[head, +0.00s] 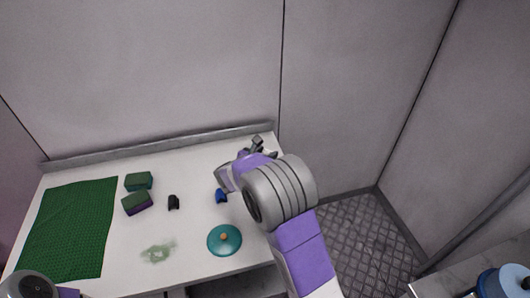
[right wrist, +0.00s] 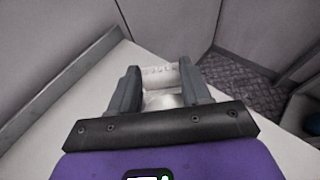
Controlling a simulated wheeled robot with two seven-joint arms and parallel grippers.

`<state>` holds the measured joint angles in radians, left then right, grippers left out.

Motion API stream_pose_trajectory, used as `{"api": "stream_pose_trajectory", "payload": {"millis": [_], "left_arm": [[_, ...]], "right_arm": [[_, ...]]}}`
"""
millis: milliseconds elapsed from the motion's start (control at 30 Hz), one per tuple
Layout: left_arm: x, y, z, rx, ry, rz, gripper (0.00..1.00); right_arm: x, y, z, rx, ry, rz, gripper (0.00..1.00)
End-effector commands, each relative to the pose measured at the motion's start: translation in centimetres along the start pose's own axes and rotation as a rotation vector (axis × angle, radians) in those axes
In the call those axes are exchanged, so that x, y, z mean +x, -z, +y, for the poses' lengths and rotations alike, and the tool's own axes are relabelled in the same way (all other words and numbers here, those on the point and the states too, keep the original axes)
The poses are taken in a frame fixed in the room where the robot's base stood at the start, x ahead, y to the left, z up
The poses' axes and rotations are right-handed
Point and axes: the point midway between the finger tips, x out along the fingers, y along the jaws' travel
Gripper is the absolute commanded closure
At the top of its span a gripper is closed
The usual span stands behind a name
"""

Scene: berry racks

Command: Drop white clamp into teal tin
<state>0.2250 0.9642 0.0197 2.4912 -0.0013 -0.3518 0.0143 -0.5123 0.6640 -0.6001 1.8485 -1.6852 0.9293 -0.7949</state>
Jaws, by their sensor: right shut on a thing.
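My right gripper (head: 262,146) is over the table's far right corner in the head view. In the right wrist view, my right gripper (right wrist: 160,78) is shut on the white clamp (right wrist: 160,98), which sits between its two grey fingers. The clamp is hard to make out in the head view. The teal tin (head: 224,240) is a round teal shape with a small orange-tan spot in its middle, near the table's front right. I cannot tell whether that spot is a knob. The right gripper is well beyond the tin, apart from it. My left gripper is out of view.
On the white table (head: 80,170) lie a blue clamp (head: 221,196), a black clamp (head: 173,202), two green sponges (head: 138,181) (head: 137,204) and a green mat (head: 68,230). A pale green smear (head: 158,252) is left of the tin. A raised ledge (head: 160,146) runs along the back.

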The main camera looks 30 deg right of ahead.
Motion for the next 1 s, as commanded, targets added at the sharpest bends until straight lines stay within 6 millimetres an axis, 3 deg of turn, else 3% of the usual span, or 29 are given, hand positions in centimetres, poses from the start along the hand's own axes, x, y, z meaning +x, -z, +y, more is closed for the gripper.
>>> {"api": "stream_pose_trajectory", "payload": {"millis": [33,167,467,500,700,1000], "left_arm": [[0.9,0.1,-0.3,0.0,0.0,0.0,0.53],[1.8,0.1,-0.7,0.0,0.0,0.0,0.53],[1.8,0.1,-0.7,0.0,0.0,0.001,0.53],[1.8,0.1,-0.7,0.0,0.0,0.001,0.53],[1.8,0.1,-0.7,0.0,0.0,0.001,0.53],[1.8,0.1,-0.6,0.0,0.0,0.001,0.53]], "right_arm": [[0.4,1.0,0.0,-0.001,0.0,0.0,0.81],[0.8,1.9,0.0,0.0,0.0,0.0,0.81],[0.9,2.0,0.0,0.001,0.0,0.0,0.81],[0.9,2.0,0.0,0.001,0.0,0.0,0.51],[0.8,2.0,0.0,0.001,0.0,0.0,0.23],[0.6,2.0,0.0,0.001,-0.001,0.0,0.23]]}}
